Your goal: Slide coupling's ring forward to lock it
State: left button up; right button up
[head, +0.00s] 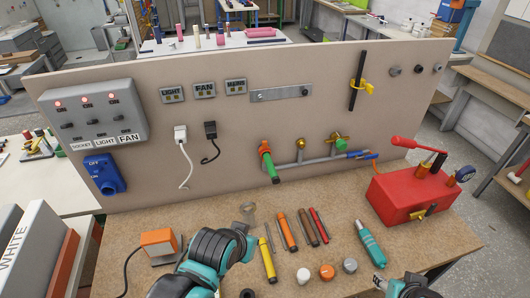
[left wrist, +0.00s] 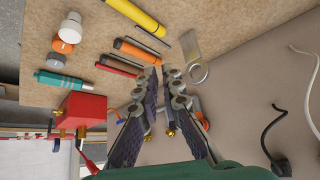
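On the panel's grey pipe (head: 312,160), a blue coupling (head: 358,154) sits at the right end, with an orange piece beside it. Its ring is too small to make out, and I cannot tell its position. In the left wrist view the pipe fittings are largely hidden behind my fingers. My left gripper (head: 243,229) is over the front of the bench, left of and nearer than the coupling, and touches nothing I can see. In the left wrist view its dark-padded fingers (left wrist: 163,85) stand apart and empty. My right gripper (head: 380,285) is partly visible at the bottom edge, its fingers unclear.
A red pump box (head: 396,198) with a red lever stands right of the pipe. A green-handled valve (head: 271,168) hangs on its left. Pens, caps and a teal tool (head: 371,244) lie on the bench. A metal ring tool (left wrist: 196,72) lies near my left fingers.

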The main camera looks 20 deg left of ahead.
pick_arm(q)
jog(key=o, duration=0.4)
jog(key=shift+w+a+r, duration=0.15)
jog(key=shift+w+r, duration=0.15)
jog(key=n+t+y+p, duration=0.4)
jog(key=n+y+p, duration=0.25)
jog(key=p, duration=0.55)
send_near(265, 142)
jog(key=shift+w+f+y, duration=0.15)
jog(key=shift+f+y, duration=0.2)
jog(key=shift+f, duration=0.15)
jog(key=shift+w, duration=0.3)
jog(key=shift+w+a+f, duration=0.25)
jog(key=shift+w, duration=0.2)
jog(key=b+x, duration=0.1)
jog(key=x, duration=0.5)
jog(key=shift+w+a+f, duration=0.1)
jog(key=shift+w+a, duration=0.15)
jog(key=shift+w, duration=0.05)
grip_shut()
